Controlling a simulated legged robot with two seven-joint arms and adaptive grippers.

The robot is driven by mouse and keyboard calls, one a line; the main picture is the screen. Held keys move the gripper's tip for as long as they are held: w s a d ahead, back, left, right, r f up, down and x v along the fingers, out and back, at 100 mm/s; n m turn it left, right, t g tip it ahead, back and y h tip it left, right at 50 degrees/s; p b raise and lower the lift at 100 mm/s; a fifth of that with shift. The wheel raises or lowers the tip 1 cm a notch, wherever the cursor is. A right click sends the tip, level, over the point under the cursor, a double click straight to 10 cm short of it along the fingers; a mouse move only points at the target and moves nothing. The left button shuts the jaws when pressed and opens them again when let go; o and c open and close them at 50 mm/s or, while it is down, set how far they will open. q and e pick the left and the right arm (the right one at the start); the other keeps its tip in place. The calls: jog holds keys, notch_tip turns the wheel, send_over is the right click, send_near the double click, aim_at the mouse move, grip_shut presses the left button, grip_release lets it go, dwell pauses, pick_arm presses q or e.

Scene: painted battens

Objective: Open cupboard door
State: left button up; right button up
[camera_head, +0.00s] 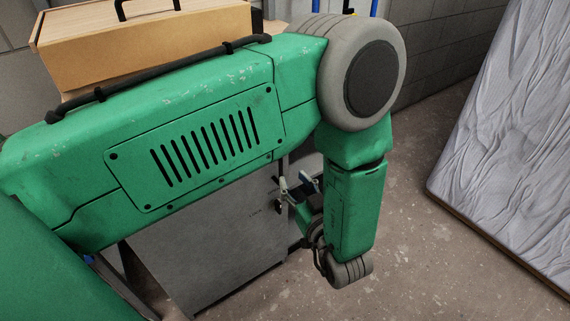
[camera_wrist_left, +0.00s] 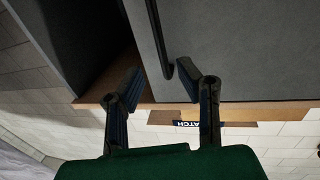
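The cupboard's grey door (camera_head: 215,245) stands low behind my green left arm in the head view. It fills the upper right of the left wrist view (camera_wrist_left: 245,50). A black bar-like handle (camera_wrist_left: 157,40) runs along the door's edge there, its end lying between my fingertips in the picture. My left gripper (camera_wrist_left: 158,82) is open with its two fingers apart; I cannot tell whether either touches the handle. In the head view the gripper (camera_head: 297,184) is small, beside the door's right edge. My right gripper is not in view.
A light wooden box (camera_head: 150,40) with black handles sits at the upper left. A large pale wrinkled panel (camera_head: 515,130) leans at the right. Bare concrete floor (camera_head: 430,265) lies between it and my arm. Block walls (camera_head: 440,45) stand behind.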

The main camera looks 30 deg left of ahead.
aim_at(281, 161)
pick_arm(q)
jog(key=b+x, duration=0.1)
jog(key=x, duration=0.6)
jog(key=shift+w+a, duration=0.15)
jog(key=shift+a, duration=0.25)
grip_shut()
